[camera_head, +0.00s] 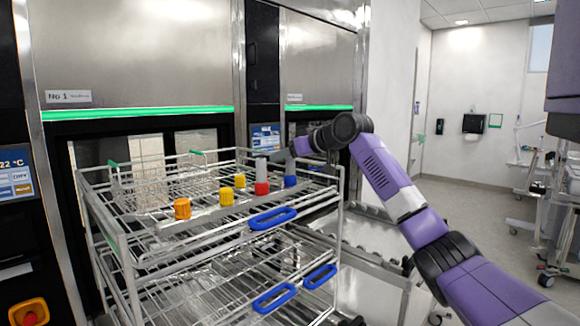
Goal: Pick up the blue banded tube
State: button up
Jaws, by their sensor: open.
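The blue banded tube (290,181) stands on the top level of the wire rack, near its right rear. Its blue band shows low down; its upper part is mostly lost against my gripper. My gripper (289,162) is at the end of my purple arm, reaching in from the right, right at the top of this tube. The fingers are small and dark here, and I cannot tell whether the tube is between them. My gripper is open.
A red banded grey tube (261,176) stands close to the left of the blue one. Yellow and orange pieces (226,196) stand further left on the wire rack (130,235). Blue loop handles (272,218) stick out in front. Steel washers (140,50) stand behind.

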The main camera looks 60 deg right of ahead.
jog(key=shift+w+d+f, duration=0.1)
jog(key=shift+w+f, duration=0.1)
jog(key=shift+w, duration=0.25)
grip_shut()
jog(key=shift+r, duration=0.1)
